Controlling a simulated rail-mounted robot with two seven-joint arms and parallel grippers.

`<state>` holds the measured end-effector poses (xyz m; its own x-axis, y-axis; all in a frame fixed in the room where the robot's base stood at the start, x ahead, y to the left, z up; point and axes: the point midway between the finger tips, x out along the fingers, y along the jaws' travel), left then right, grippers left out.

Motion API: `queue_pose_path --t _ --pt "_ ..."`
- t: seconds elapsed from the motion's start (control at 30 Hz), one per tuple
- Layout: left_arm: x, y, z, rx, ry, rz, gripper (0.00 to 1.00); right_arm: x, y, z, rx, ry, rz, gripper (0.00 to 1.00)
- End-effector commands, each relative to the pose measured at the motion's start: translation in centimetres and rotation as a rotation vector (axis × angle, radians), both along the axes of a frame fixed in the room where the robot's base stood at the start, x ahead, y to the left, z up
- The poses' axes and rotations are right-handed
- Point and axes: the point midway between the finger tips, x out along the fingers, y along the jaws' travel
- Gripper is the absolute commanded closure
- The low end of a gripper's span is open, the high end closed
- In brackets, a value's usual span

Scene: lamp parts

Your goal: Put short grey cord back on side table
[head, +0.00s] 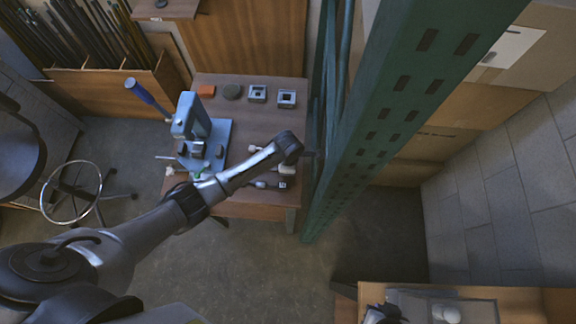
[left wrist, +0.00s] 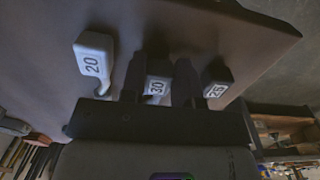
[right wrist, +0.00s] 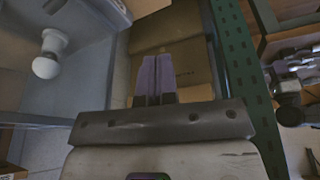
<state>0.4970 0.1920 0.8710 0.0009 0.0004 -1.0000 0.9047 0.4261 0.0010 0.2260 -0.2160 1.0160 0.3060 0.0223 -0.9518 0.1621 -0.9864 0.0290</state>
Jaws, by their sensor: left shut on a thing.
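In the left wrist view, pieces marked 20 (left wrist: 94,54), 30 (left wrist: 157,83) and 25 (left wrist: 217,83) lie in a row on the side table (left wrist: 215,22). My left gripper (left wrist: 160,90) points down over the table, its dark fingers on either side of the grey piece marked 30, closed on it. I cannot tell from the label whether this is the short grey cord; any cord run is hidden. The side table (head: 245,115) shows in the head view, with my left arm across it. My right gripper (right wrist: 155,80) is shut and empty, away from the table.
A blue press (head: 205,130) stands on the table's left. A green rack post (head: 385,110) rises close on the right. A white bulb (right wrist: 47,55) sits in a grey bin in the right wrist view.

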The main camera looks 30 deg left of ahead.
Motion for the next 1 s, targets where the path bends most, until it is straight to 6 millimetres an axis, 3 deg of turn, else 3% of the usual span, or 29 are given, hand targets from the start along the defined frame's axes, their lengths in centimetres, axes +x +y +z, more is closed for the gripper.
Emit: queue_pose_path --t 0.2,0.23,0.47,0.77,1.0 --pt "0.0 -0.1 -0.3 0.0 0.001 0.001 0.98 0.0 -0.1 0.0 -0.002 0.0 0.002 1.0" --pt "0.0 0.0 -0.3 0.0 0.001 0.0 0.69 0.0 -0.1 0.0 -0.002 0.0 0.001 1.0" --pt "0.0 0.0 -0.2 0.0 0.001 0.0 0.47 0.0 -0.3 0.0 -0.009 0.0 0.006 1.0" --pt "0.0 0.0 0.0 0.0 -0.001 0.0 0.45 0.0 -0.3 0.0 -0.011 0.0 0.007 1.0" --pt "0.0 0.0 3.2 -0.001 -0.002 0.0 0.45 0.0 -0.2 0.8 -0.005 0.0 0.004 1.0"
